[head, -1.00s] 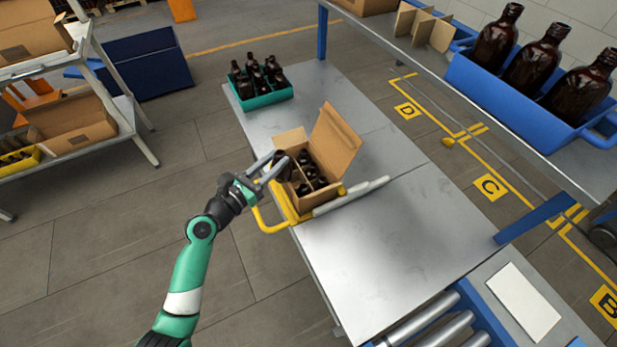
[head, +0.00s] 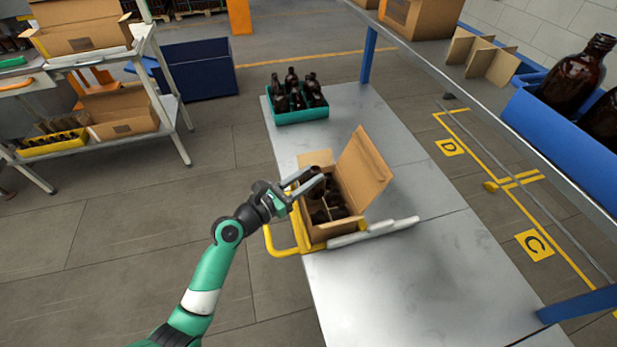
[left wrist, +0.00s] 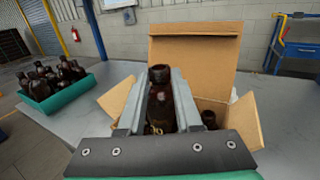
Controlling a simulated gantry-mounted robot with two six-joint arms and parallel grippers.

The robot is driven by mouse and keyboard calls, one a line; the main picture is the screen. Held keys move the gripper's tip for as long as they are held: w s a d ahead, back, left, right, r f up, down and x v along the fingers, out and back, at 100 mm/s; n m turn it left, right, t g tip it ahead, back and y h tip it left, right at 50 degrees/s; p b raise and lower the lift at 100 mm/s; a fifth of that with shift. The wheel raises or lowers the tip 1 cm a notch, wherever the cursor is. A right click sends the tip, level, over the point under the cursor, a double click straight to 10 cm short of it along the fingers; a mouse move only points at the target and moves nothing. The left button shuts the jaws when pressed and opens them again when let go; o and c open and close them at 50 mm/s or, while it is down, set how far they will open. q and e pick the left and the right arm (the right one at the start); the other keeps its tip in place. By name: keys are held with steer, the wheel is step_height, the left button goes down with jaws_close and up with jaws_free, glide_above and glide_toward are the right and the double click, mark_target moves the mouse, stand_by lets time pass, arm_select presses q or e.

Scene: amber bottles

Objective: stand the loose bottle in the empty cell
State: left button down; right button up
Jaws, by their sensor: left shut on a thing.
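My right gripper is not in view.
A teal crate (head: 301,117) of bottles stands at the table's far end. The box's raised flap (head: 366,172) stands on its right side. A yellow frame (head: 285,250) is beside the box. The near grey table (head: 400,285) is clear. A shelf with a blue bin (head: 560,135) overhangs at right.

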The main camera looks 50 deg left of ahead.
mark_target(309, 197)
arm_select(q)
steer(key=shift+f+b, duration=2.8)
steer(key=shift+f, duration=1.3)
steer(key=shift+f, duration=0.2)
steer(key=shift+f, duration=0.1)
steer(key=c, duration=0.5)
jaws_free()
steer(key=s, duration=0.4)
steer(key=s+p, duration=0.1)
steer(key=s, duration=0.2)
steer(key=s+p, duration=0.1)
steer(key=s, duration=0.3)
steer(key=shift+s+a, duration=0.3)
